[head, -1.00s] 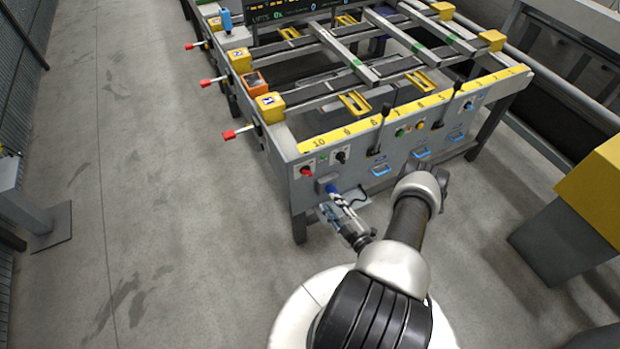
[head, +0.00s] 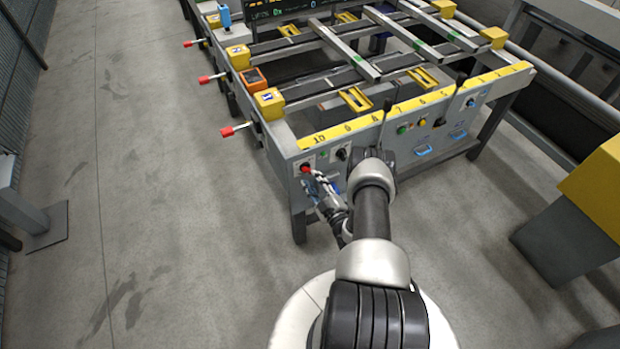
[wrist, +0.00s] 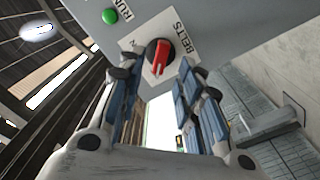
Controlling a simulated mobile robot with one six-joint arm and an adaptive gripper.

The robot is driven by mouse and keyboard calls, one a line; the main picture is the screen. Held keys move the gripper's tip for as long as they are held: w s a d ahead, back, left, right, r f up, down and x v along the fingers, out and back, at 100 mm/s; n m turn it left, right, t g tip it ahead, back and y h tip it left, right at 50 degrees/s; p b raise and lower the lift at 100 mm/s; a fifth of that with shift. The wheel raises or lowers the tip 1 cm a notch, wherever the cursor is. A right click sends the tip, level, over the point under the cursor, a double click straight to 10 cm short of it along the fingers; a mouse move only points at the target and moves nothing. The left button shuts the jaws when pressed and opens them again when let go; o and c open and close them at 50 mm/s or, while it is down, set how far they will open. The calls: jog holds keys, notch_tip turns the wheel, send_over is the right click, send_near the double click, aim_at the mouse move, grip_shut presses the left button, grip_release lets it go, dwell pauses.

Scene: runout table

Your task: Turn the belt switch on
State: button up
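The belt switch (head: 306,169) is a red knob on a pale plate at the left end of the table's front panel. In the wrist view the switch (wrist: 158,57) has a red handle on a round black base, next to the word BELTS. The handle stands slightly tilted from upright in that picture. My gripper (wrist: 158,68) is open, with its two blue-grey fingers on either side of the knob and a visible gap to each. In the head view my gripper (head: 318,182) is just below and right of the switch. I cannot tell how deep the fingertips reach.
A green lamp (wrist: 110,16) labelled RUN is beside the switch. A black knob (head: 342,154) sits to its right on the panel, close to my arm. Yellow and green buttons (head: 403,129) are further right. Red-tipped levers (head: 227,132) stick out on the left side.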

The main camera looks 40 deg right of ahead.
aim_at(308, 172)
jog(key=shift+b+x, duration=0.3)
jog(key=shift+x, duration=1.35)
jog(key=shift+c, duration=0.6)
grip_shut()
